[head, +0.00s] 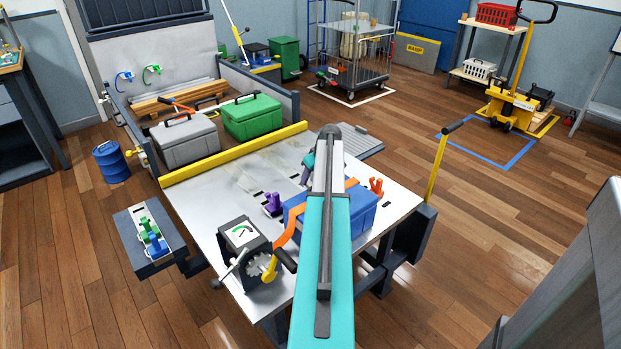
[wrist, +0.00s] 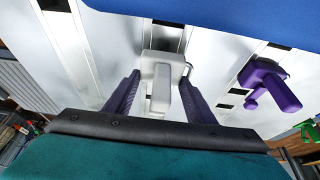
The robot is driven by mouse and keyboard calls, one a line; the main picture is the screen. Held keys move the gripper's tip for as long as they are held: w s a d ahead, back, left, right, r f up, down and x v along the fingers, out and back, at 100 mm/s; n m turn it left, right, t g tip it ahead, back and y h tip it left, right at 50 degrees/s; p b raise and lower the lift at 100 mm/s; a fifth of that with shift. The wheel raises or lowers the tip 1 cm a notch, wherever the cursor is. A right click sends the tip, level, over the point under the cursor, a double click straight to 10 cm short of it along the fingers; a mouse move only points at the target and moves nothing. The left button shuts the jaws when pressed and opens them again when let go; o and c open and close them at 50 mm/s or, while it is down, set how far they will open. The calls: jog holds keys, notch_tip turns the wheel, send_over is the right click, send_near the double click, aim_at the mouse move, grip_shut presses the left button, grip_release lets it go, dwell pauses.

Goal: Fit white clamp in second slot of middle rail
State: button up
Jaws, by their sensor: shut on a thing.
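The white clamp (wrist: 162,80) is between the two dark purple fingers of my gripper (wrist: 163,97) in the wrist view, and the gripper is shut on it. The clamp is over the middle rail (wrist: 168,22), in line with it. A dark slot (wrist: 168,40) shows just beyond the clamp. I cannot tell whether the clamp's underside touches the rail or sits in a slot. In the head view my arm hides the clamp.
A purple clamp (wrist: 268,85) stands on the rail to the right; it also shows in the head view (head: 273,203). A blue box (head: 362,214) with an orange strap (head: 287,226) is close by. A red-orange clamp (head: 376,187) is right of my arm. A ratchet winch (head: 243,240) stands front left.

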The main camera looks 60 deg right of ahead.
jog(key=shift+f, duration=0.85)
dwell(0.3)
jog(key=o, duration=1.1)
jog(key=v, duration=1.3)
jog(key=shift+s+r, duration=0.2)
jog(key=shift+r, duration=0.15)
jog(key=shift+p, duration=0.3)
